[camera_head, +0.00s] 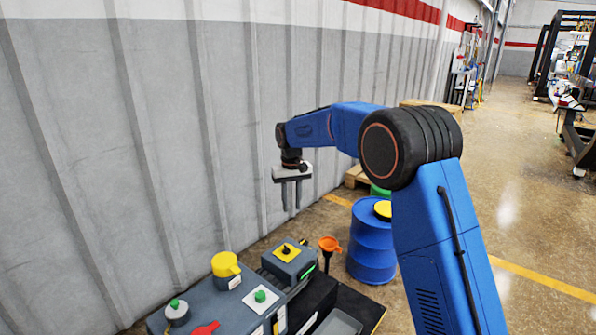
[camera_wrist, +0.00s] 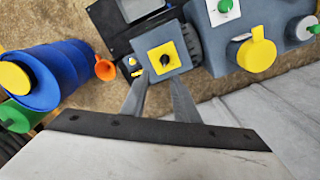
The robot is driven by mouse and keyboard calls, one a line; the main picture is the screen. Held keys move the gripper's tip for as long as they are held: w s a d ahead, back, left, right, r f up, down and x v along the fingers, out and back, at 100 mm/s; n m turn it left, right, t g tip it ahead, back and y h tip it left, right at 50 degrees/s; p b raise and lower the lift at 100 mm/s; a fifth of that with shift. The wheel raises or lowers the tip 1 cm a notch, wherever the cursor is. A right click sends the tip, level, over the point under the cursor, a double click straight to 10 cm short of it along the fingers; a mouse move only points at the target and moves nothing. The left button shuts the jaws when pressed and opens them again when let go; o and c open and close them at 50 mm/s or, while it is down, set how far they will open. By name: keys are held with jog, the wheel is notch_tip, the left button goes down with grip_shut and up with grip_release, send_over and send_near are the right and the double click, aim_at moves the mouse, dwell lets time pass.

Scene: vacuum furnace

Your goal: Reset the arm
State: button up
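My gripper (camera_head: 292,196) hangs from my blue arm, pointing down, in front of the grey corrugated wall and above the machine. Its two fingers are apart with nothing between them. In the wrist view the open fingers (camera_wrist: 156,84) point toward a grey box with a yellow plate and black knob (camera_wrist: 164,59). That knob box also shows in the head view (camera_head: 287,251), below the gripper and apart from it.
The machine (camera_head: 233,300) carries a yellow cap (camera_head: 226,264), a green button (camera_head: 260,296) and a red handle (camera_head: 205,328). An orange funnel (camera_head: 330,244) and blue drum (camera_head: 371,245) stand to its right. The wall (camera_head: 150,140) is close behind. Open floor (camera_head: 520,220) lies at right.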

jog(key=s+d+r+m+t, duration=0.1)
jog(key=s+d+r, duration=0.6)
jog(key=s+d, duration=0.4)
jog(key=s+d+r+m+t, duration=0.1)
jog(key=s+d+r, duration=0.6)
jog(key=s+d, duration=0.45)
jog(key=s+d+f+t, duration=0.1)
jog(key=s+d, duration=0.3)
jog(key=s, duration=0.5)
jog(key=s+d+f+m, duration=0.1)
jog(key=s+d+f, duration=0.2)
jog(key=s, duration=0.6)
jog(key=s+d+f+m+t, duration=0.1)
jog(key=s+d+f, duration=0.2)
jog(key=s, duration=0.7)
jog(key=shift+d+f+t, duration=0.3)
jog(key=shift+d+f, duration=0.1)
jog(key=shift+d, duration=0.4)
dwell(0.7)
